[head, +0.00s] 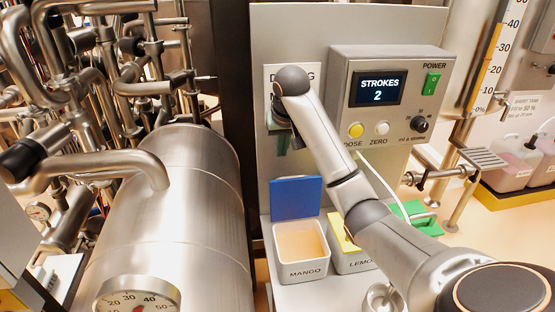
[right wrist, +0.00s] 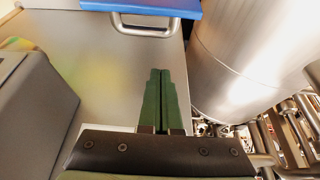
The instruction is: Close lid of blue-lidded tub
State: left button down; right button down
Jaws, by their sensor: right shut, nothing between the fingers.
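The mango tub (head: 303,274) is a white tub with pale orange contents, standing at the foot of the grey panel. Its blue lid (head: 296,198) stands open, upright at the tub's back edge. My right gripper (head: 281,145) is above the lid in front of the panel, partly hidden by my own arm. In the right wrist view its green fingers (right wrist: 160,92) are together with nothing between them. A blue edge, likely the lid (right wrist: 145,6), shows at the top of that view, apart from the fingertips. My left gripper is not in view.
A lemon tub (head: 352,260) with a yellow lid stands to the right, partly behind my arm. A control box (head: 390,95) reads strokes 2. A large steel vessel (head: 180,215) stands close on the left. A metal handle (right wrist: 145,28) shows in the wrist view.

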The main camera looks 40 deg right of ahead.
aim_at(279, 167)
jog(key=x, duration=1)
jog(key=shift+w+d, duration=0.15)
jog(key=shift+w, duration=0.05)
jog(key=shift+s+r+p, duration=0.2)
jog(key=shift+s+p, duration=0.05)
jog(key=shift+p, duration=0.2)
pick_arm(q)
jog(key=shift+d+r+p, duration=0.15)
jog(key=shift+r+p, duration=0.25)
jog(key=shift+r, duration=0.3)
pick_arm(e)
jog(key=shift+s+a+r, duration=0.2)
jog(key=shift+s+a, duration=0.25)
jog(key=shift+s, duration=0.25)
jog(key=shift+s+a+r, duration=0.2)
jog(key=shift+s+a, duration=0.25)
jog(key=shift+s, duration=0.25)
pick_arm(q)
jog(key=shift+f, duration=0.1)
